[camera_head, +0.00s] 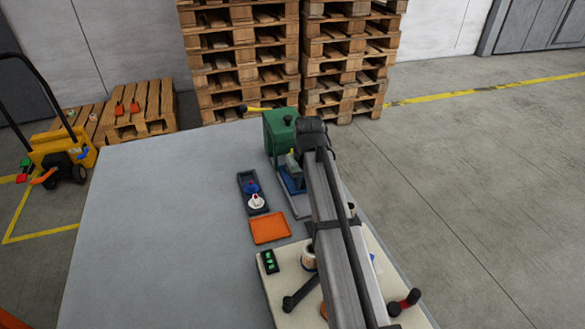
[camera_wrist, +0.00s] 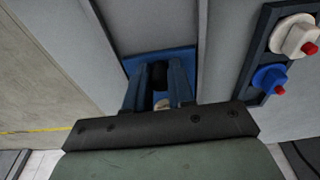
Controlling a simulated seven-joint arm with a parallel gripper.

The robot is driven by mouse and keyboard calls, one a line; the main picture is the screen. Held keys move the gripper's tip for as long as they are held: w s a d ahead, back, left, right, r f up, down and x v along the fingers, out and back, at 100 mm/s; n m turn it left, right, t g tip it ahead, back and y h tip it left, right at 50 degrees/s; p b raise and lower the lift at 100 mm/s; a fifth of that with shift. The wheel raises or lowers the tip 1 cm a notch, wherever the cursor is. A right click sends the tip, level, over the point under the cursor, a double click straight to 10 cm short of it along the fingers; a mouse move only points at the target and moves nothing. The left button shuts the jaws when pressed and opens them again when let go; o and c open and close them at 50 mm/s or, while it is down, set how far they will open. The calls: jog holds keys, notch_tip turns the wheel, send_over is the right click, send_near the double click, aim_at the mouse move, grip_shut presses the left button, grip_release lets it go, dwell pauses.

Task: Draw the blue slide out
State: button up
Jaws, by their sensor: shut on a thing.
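The blue slide (camera_head: 292,183) is a flat blue plate on the grey machine bed, beside the green housing (camera_head: 275,128) in the head view. In the wrist view its blue surface (camera_wrist: 188,60) shows behind and between my fingers, with a dark knob-like part (camera_wrist: 157,76) between them. My gripper (camera_wrist: 159,72) is shut on this dark part, its two fingers on either side. In the head view my arm hides most of the gripper and part of the slide.
A dark tray (camera_head: 264,211) left of the machine holds a blue piece (camera_head: 250,187) and a white piece (camera_head: 256,202) with red tips. An orange tray (camera_head: 270,228) lies in front of it. A button box (camera_head: 269,262) stands nearer. The table's left side is clear.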

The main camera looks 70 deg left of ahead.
jog(key=shift+d+f, duration=0.15)
jog(key=shift+d, duration=1.5)
jog(key=shift+d+f, duration=0.15)
jog(key=shift+d, duration=1.45)
jog(key=o, duration=0.7)
jog(key=shift+a, duration=0.1)
jog(key=shift+c, duration=0.2)
jog(key=shift+o, duration=0.7)
jog(key=shift+r, duration=0.25)
jog(key=shift+a+r, duration=0.1)
jog(key=shift+r, duration=0.15)
notch_tip(320, 180, up, 6)
jog(key=shift+r, duration=0.2)
